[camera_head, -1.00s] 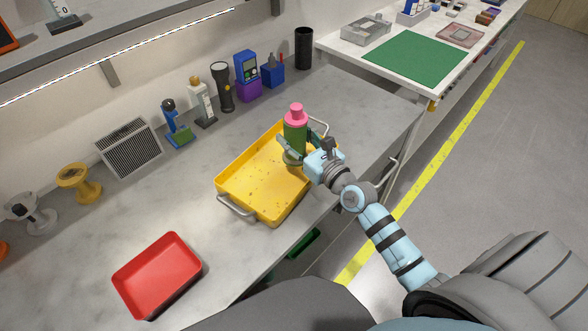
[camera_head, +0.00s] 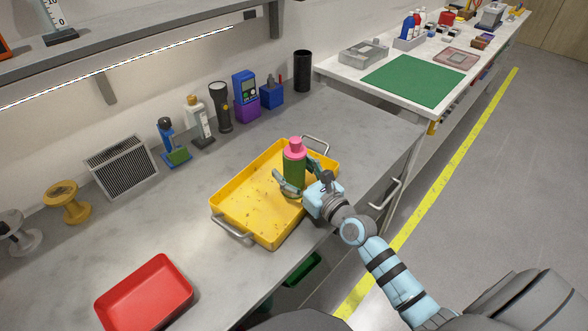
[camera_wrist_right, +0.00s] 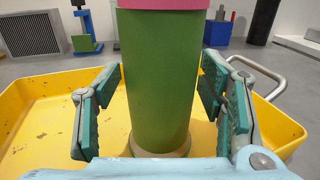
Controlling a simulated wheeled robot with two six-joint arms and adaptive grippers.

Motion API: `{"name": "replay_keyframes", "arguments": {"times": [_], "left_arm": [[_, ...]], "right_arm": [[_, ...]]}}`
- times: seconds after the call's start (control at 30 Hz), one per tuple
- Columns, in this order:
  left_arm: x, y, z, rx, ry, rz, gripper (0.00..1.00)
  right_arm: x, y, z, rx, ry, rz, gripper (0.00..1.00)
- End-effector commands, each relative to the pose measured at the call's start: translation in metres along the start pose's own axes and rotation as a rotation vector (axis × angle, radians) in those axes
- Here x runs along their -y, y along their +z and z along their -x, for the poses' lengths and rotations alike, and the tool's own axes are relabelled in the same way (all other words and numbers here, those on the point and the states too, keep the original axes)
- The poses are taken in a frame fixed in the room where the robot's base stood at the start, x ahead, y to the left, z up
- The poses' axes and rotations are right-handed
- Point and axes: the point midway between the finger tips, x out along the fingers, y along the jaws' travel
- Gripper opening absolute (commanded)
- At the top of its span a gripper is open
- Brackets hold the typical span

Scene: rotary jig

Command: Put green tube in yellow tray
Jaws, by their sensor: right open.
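The green tube (camera_head: 294,174) with a pink cap stands upright in the yellow tray (camera_head: 238,211), toward its far right part. In the right wrist view the tube (camera_wrist_right: 160,80) rises between the two open fingers, with its pale base on the tray floor. My right gripper (camera_head: 295,183) is open around the tube, with a visible gap on each side in the right wrist view (camera_wrist_right: 160,105). The yellow tray also shows in the right wrist view (camera_wrist_right: 35,115). My left gripper is not in view.
A red tray (camera_head: 146,293) lies at the front left of the bench. A flashlight (camera_head: 220,108), a blue meter (camera_head: 245,90) and a black cylinder (camera_head: 303,70) stand along the wall. A green mat (camera_head: 413,80) lies on the white table.

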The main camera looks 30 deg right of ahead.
Motion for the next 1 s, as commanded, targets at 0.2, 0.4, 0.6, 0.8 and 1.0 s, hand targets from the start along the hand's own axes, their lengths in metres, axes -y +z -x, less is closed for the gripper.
{"name": "replay_keyframes", "arguments": {"times": [0.2, 0.4, 0.6, 0.8, 1.0], "left_arm": [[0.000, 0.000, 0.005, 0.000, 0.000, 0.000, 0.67], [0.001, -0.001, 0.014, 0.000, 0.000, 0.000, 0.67], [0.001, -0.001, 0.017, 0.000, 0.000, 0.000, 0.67], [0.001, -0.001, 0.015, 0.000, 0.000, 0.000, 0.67], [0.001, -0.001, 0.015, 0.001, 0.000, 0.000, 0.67]], "right_arm": [[0.000, 0.004, 0.003, -0.001, 0.000, 0.001, 0.63], [0.000, 0.004, 0.042, -0.004, 0.001, 0.001, 0.63], [-0.001, 0.003, 0.091, -0.004, 0.003, 0.001, 0.63], [0.000, 0.003, 0.118, -0.002, 0.001, 0.002, 0.63], [0.000, 0.004, 0.120, 0.001, 0.000, 0.000, 0.63]]}}
